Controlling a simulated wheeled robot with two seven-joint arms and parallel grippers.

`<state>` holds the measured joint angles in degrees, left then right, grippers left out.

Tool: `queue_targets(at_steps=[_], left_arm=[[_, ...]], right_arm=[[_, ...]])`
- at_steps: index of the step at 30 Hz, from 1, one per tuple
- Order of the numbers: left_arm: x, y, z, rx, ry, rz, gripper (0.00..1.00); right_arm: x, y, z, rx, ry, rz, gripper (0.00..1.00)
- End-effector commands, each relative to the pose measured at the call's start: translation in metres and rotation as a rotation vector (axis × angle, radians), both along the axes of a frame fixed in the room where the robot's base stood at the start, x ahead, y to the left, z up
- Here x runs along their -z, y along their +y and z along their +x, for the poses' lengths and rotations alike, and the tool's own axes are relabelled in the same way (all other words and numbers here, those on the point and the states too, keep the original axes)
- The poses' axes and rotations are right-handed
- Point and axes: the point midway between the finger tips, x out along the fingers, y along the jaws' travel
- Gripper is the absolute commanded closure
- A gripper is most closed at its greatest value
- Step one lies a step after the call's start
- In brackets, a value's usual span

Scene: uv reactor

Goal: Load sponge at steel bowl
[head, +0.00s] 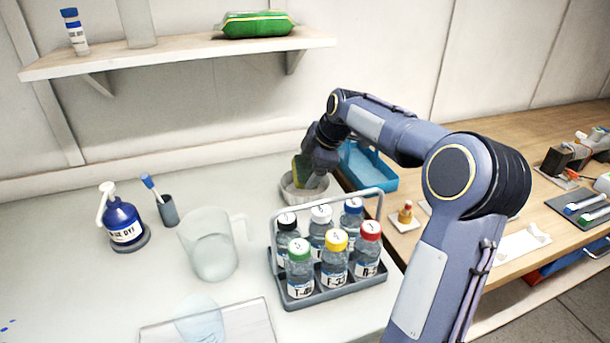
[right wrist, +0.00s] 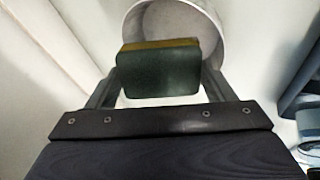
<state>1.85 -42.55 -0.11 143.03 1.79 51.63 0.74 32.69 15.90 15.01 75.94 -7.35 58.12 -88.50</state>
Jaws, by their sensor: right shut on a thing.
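The sponge (head: 301,170) is green and yellow, and my right gripper (head: 312,176) is shut on it. In the right wrist view the sponge (right wrist: 158,72) sits between the two fingers of the right gripper (right wrist: 158,85), its dark green face toward the camera. The steel bowl (head: 294,195) stands on the white counter just below the gripper. In the right wrist view the bowl (right wrist: 210,30) lies behind the sponge, which overlaps its opening. I cannot tell whether the sponge touches the bowl. My left gripper is not in view.
A rack (head: 335,289) of several capped bottles stands in front of the bowl. A blue tray (head: 368,165) lies to its right. A clear pitcher (head: 208,250), a blue dye bottle (head: 121,221) and a dark cup (head: 168,210) stand to the left. A shelf (head: 180,48) hangs above.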

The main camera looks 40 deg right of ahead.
Motion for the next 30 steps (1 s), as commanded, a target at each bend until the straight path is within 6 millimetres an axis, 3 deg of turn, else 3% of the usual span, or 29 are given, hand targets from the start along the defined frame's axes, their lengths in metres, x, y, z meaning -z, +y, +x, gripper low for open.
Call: queue_targets(at_steps=[16,30], left_arm=[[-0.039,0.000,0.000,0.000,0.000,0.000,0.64],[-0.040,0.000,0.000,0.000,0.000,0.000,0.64]], right_arm=[[-0.048,0.000,0.000,-0.001,-0.001,0.000,0.43],[-0.050,0.000,0.000,0.000,0.000,0.000,0.43]])
